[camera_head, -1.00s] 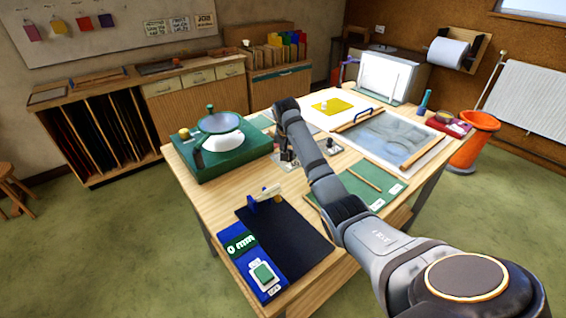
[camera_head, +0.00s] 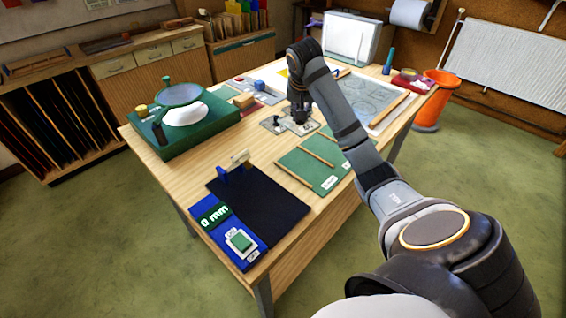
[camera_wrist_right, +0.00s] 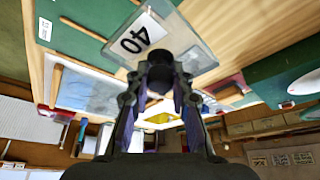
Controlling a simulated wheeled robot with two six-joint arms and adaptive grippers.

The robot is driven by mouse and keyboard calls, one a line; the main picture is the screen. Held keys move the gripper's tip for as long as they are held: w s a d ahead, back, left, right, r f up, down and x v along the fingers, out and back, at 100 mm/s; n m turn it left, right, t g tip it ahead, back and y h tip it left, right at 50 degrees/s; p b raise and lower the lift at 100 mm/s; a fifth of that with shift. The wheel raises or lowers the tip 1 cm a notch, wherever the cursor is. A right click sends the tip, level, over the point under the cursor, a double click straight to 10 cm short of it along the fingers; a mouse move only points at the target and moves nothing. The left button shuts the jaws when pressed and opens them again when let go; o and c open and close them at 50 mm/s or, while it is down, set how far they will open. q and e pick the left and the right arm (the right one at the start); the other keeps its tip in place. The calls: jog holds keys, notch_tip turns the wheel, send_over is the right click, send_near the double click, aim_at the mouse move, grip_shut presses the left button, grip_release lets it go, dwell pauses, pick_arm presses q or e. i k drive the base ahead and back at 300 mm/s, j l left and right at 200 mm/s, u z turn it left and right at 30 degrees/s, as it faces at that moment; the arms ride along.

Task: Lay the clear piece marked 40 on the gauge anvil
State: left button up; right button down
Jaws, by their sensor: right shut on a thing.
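The clear piece marked 40 (camera_wrist_right: 140,38) shows in the right wrist view as a flat see-through plate with a white label. My right gripper (camera_wrist_right: 160,82) is shut on a dark knob on it. In the head view my right gripper (camera_head: 299,114) points down over that piece (camera_head: 308,128), low at the table; whether the piece touches the table I cannot tell. The blue thickness gauge (camera_head: 238,248) stands at the near left corner. Its display reads 0 mm, and a cream arm (camera_head: 240,158) sits on a blue bracket; the anvil is not clear at this size. My left gripper is not in view.
A dark mat (camera_head: 262,205) lies beside the gauge. A green case (camera_head: 160,138) with a round glass stands behind it. A green board with wooden strips (camera_head: 318,172) lies right of the mat. Another clear piece with a knob (camera_head: 272,125) lies left of my gripper.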

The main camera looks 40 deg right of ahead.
aim_at(269, 208)
jog(key=i+j+z, duration=0.1)
jog(key=j+z, duration=0.25)
jog(key=z, duration=0.15)
jog(key=j+z, duration=0.7)
jog(key=z, duration=0.25)
